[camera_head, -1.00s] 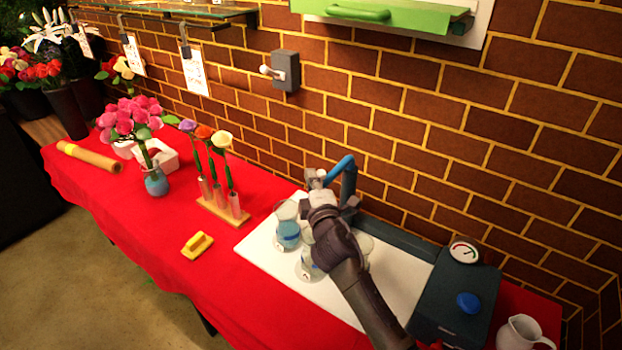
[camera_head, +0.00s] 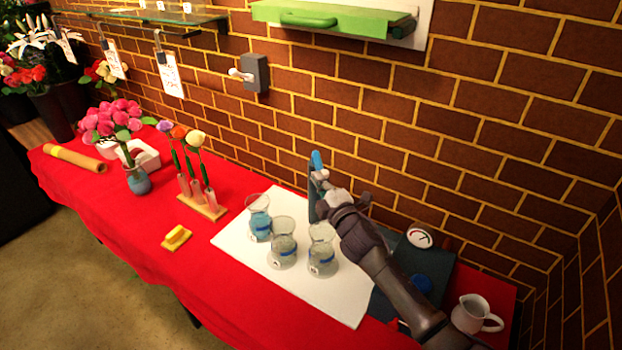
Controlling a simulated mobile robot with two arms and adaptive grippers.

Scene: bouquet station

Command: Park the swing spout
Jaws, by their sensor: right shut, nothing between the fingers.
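The swing spout (camera_head: 317,160) shows as a short blue piece at the top of a dark teal post, close to the brick wall behind the white mat. My right gripper (camera_head: 321,179) is shut and empty, with its fingertips at the spout just below the blue end. I cannot tell whether they touch it. The gripper and wrist hide part of the post and the fixture behind it. My left gripper is out of view.
Several glass beakers, one with blue liquid (camera_head: 259,222), stand on the white mat (camera_head: 310,297) below the spout. A dark box with a gauge (camera_head: 419,238) and a white jug (camera_head: 473,314) are at right.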

